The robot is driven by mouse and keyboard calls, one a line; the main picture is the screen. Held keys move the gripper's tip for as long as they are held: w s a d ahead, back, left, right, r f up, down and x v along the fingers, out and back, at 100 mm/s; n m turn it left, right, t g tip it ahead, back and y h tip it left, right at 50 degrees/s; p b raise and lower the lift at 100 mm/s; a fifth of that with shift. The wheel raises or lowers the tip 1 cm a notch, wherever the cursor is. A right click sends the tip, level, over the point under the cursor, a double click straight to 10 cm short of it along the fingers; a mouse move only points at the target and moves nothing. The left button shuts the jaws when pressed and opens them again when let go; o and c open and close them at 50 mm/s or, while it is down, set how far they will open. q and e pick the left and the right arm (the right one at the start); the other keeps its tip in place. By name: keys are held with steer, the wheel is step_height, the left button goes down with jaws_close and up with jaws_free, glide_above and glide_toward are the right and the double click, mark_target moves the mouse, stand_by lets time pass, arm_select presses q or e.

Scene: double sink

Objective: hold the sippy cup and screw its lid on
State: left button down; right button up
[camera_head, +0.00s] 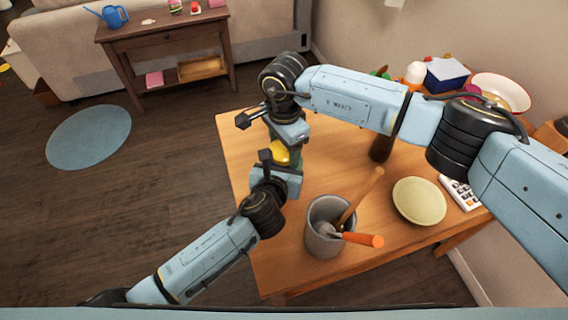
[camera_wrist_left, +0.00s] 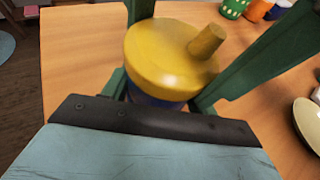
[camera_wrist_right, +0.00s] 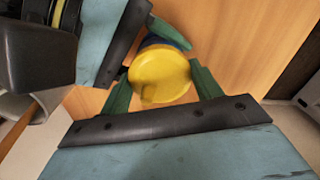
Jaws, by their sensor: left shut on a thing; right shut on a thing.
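The sippy cup's yellow lid (camera_head: 279,154) shows between my two grippers in the head view. In the left wrist view the lid (camera_wrist_left: 165,65) sits at the top of the blue cup (camera_wrist_left: 150,101), its spout pointing up and right. My left gripper (camera_head: 272,166) is shut on the cup, mostly hidden under the lid. My right gripper (camera_head: 289,143) is shut on the lid. In the right wrist view its green fingers flank the round lid (camera_wrist_right: 160,75), with the dark blue cup (camera_wrist_right: 152,42) behind. Whether the lid is seated fully is not clear.
A grey crock (camera_head: 322,240) with utensils stands on the wooden table (camera_head: 240,150), near a pale yellow plate (camera_head: 419,201) and a dark bottle (camera_head: 381,147). A white bowl (camera_head: 508,92) and other items crowd the far right. The table's left edge is close.

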steer(key=o, duration=1.1)
steer(key=shift+r, duration=2.3)
steer(key=shift+c, duration=0.5)
steer(key=r+n, duration=0.1)
steer(key=n, duration=0.2)
steer(key=shift+a+r, duration=0.15)
steer(key=shift+r, duration=0.25)
steer(key=shift+r+n, duration=0.85)
steer(key=shift+n, duration=0.55)
steer(key=shift+f, duration=0.1)
